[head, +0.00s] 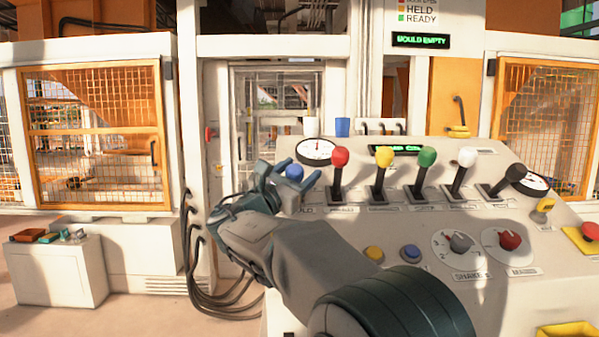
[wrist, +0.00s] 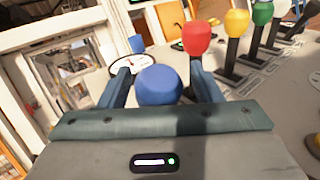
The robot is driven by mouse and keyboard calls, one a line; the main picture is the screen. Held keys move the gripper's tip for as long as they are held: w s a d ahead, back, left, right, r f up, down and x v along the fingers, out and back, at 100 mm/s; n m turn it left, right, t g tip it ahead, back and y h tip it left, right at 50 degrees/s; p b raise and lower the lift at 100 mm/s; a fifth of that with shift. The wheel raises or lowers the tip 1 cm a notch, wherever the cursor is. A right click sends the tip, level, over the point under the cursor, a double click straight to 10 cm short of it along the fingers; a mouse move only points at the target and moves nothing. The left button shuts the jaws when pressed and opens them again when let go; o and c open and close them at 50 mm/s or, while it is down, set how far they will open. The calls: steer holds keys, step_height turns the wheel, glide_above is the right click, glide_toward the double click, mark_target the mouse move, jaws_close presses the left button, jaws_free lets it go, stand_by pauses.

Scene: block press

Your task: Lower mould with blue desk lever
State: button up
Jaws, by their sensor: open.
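The blue desk lever's round knob (head: 294,172) is at the left end of the lever row on the sloping desk. My gripper (head: 297,174) is at this knob, with its two fingers apart. In the wrist view, the blue knob (wrist: 158,85) sits between the open fingers (wrist: 158,88), with a gap visible on the left side. The lever's shaft is hidden behind the knob and my gripper. A lit sign (head: 420,40) above the desk reads "MOULD EMPTY".
The red lever (head: 339,158) stands close to the right of my gripper. Yellow (head: 384,158), green (head: 427,158), white (head: 466,157) and black levers follow. A round gauge (head: 316,151) lies just behind. Buttons and two dials (head: 460,242) are on the lower desk.

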steer(key=b+v, duration=0.1)
steer(key=v, duration=1.2)
stand_by(0.6)
